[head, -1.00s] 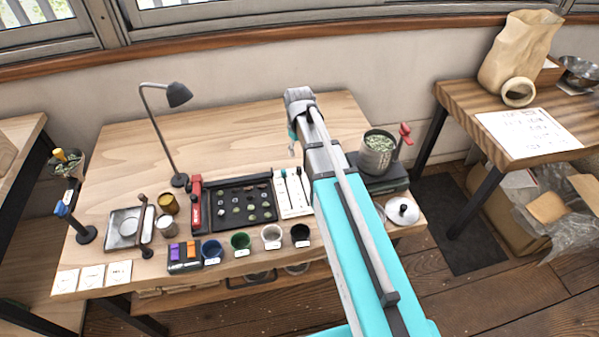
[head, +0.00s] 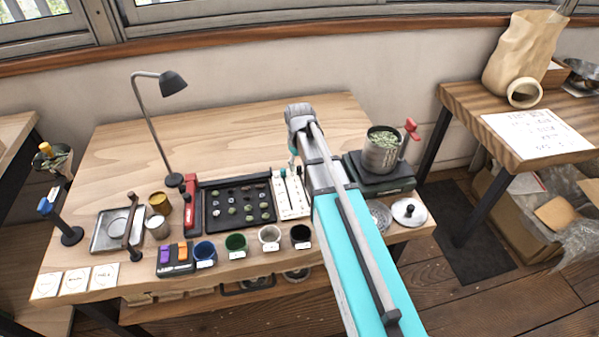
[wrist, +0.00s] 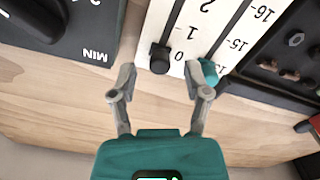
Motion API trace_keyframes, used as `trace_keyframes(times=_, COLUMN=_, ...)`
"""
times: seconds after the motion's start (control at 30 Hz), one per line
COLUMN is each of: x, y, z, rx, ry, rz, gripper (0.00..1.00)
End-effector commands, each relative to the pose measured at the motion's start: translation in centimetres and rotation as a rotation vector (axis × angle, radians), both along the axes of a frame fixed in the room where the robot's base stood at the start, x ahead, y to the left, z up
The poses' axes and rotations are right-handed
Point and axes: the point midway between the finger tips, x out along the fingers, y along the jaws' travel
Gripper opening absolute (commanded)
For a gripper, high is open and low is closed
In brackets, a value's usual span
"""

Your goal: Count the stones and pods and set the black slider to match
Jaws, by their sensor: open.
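A white scale board (head: 291,195) with two slots lies right of the black sorting tray (head: 207,216). In the wrist view the board (wrist: 175,22) has a black slider (wrist: 160,58) beside the 0 mark, on the scale reading 0, 1, 2. A teal slider (wrist: 209,73) sits on the other scale, below the 15 mark. My gripper (wrist: 161,78) is open, its fingertips to either side of the black slider in the picture; contact cannot be told. The tray holds several small stones and pods (head: 248,209), too small to tell apart; part of it shows in the wrist view.
Several cups (head: 236,243) line the front. A red-topped tool (head: 191,205) stands left of the tray. The table's back left is clear beyond the lamp (head: 172,84).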

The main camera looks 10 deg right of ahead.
Motion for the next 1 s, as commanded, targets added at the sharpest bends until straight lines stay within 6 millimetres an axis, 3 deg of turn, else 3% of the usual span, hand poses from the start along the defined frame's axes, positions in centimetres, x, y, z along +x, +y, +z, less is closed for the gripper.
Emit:
trace_keyframes(times=0.23, x=0.0, y=0.0, z=-1.6, rx=0.000, ry=0.000, rz=0.000, gripper=0.62)
trace_keyframes(times=0.7, x=0.0, y=-0.1, z=-1.8, rx=0.000, ry=0.000, rz=-0.001, gripper=0.62)
trace_keyframes(times=0.77, x=0.0, y=-0.1, z=-1.8, rx=0.000, ry=0.000, rz=-0.001, gripper=0.55)
trace_keyframes(times=1.0, x=0.0, y=-0.1, z=-1.8, rx=0.000, ry=0.000, rz=-0.001, gripper=0.10)
